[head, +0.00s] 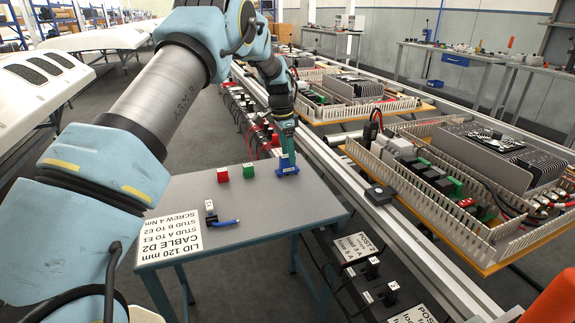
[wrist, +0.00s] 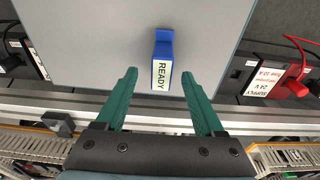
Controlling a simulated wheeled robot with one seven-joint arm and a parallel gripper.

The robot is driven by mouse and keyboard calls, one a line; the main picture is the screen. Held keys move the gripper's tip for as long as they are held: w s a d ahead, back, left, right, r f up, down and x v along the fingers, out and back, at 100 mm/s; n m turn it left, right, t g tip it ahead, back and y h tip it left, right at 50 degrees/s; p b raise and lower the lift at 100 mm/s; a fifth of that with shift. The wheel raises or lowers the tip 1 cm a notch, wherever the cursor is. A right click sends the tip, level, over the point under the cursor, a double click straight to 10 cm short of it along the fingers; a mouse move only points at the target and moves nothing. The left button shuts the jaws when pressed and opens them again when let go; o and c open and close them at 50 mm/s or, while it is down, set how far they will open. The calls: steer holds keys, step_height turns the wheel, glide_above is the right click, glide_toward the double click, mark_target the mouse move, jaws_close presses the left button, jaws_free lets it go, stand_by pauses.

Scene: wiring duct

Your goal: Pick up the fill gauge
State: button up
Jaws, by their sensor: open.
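In the wrist view the gripper (wrist: 159,76) is open, with one finger on each side of the labelled end and a visible gap to each. The fingers do not appear to touch the block.
A red block (head: 222,175) and a green block (head: 248,170) stand left of the blue one. A black part with a blue cable (head: 212,216) and a printed sheet (head: 190,238) lie nearer. Rails and wiring-duct panels (head: 470,190) run along the right.

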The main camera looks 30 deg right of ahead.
mark_target(288, 166)
step_height(288, 166, down, 6)
steer(key=shift+w+d+r+p, duration=0.15)
steer(key=shift+r+p, duration=0.05)
steer(key=shift+p, duration=0.65)
steer(key=shift+c, duration=0.3)
jaws_close()
